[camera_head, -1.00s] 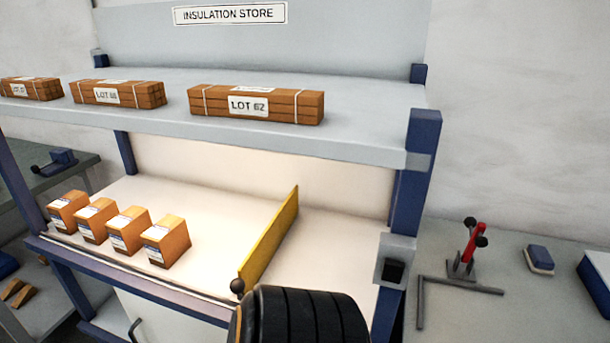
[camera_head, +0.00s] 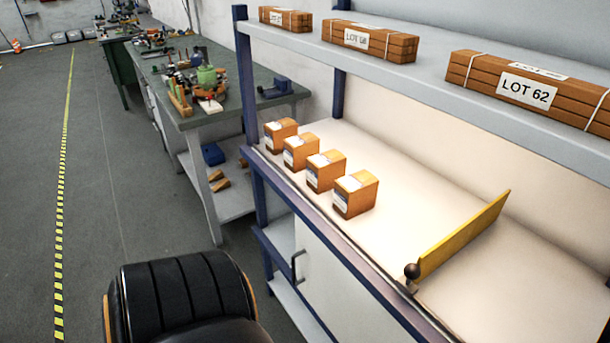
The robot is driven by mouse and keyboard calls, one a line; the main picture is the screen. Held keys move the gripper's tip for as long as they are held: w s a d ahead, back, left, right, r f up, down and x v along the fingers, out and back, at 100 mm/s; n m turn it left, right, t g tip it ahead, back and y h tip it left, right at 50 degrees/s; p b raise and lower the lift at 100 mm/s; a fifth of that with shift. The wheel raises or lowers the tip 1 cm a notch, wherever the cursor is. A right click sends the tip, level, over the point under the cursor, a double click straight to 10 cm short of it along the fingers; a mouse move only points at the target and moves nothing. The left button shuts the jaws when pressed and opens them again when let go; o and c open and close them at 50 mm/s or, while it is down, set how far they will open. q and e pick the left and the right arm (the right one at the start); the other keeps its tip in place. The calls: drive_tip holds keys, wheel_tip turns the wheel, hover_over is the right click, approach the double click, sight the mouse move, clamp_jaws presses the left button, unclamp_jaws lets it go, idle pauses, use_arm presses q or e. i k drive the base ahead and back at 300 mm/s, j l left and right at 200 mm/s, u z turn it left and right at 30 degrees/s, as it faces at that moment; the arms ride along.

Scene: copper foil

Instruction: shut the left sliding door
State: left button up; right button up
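A white door panel (camera_head: 335,287) shows under the lit bench top, on the front of the blue-framed stand. A dark upright bar handle (camera_head: 297,266) is near its left edge. Left of the panel the stand is open, and a pale inner shelf (camera_head: 285,237) shows there. The panel's right part and lower edge run out of the picture, so I cannot see a second door. Neither gripper is in view.
Several orange-brown boxes (camera_head: 354,194) stand on the bench top, left of a yellow upright divider (camera_head: 465,235) with a dark knob. Banded LOT packs (camera_head: 525,90) lie on the upper shelf. A cluttered green workbench (camera_head: 215,105) stands behind left. The floor (camera_head: 130,200) at left is open.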

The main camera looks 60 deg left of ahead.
sight(351, 313)
drive_tip(key=u, duration=1.5)
